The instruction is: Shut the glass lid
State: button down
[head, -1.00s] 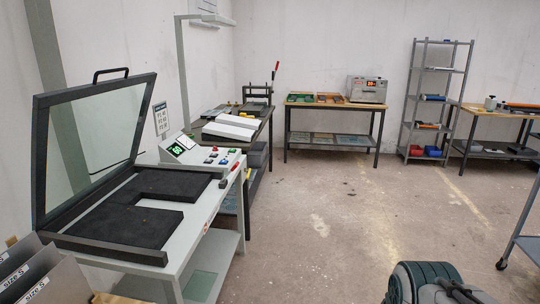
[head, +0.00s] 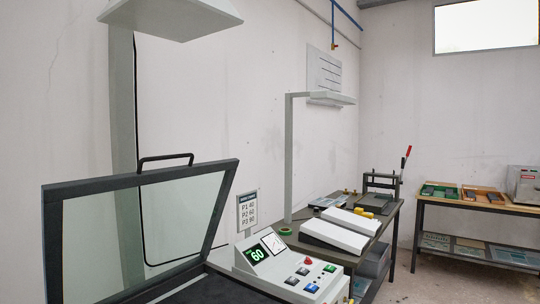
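The glass lid (head: 172,222) stands raised and tilted open in the lower left of the head view. It is a clear pane in a dark frame with a black handle (head: 165,158) on its top edge. The dark bed (head: 215,291) of the machine shows only in part at the bottom edge. A control panel (head: 290,268) with a green display reading 60 and coloured buttons is at the right of the lid. My gripper is not in the head view.
A small sign (head: 247,209) stands behind the panel. A dark side table (head: 383,226) with white sloped units (head: 342,230) and a red-levered press (head: 381,186) is beyond. A lamp hood (head: 170,15) hangs above the lid. Another table (head: 470,208) stands at the far right.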

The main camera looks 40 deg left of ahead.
aim_at(53, 195)
jog(key=u, duration=0.3)
jog(key=i, duration=1.45)
jog(key=u, duration=1.5)
jog(key=i, duration=0.7)
jog(key=u, duration=0.85)
